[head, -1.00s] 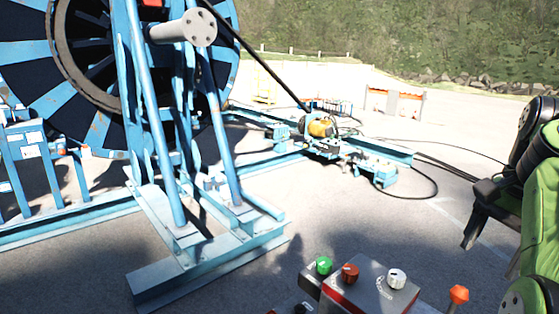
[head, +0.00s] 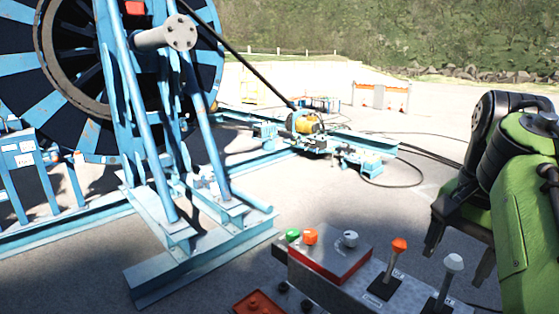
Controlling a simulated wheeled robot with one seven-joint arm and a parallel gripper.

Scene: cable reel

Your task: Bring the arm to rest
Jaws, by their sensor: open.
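My green and black arm fills the right edge of the head view. My gripper (head: 456,262) hangs at its end with two dark fingers pointing down.
The control box carries green, orange and white knobs and an orange-topped lever (head: 399,245). A blue cable reel (head: 205,62) on a blue steel frame (head: 200,255) stands at left. Yellow-and-blue machinery (head: 305,122) sits behind. Open pavement lies beyond.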

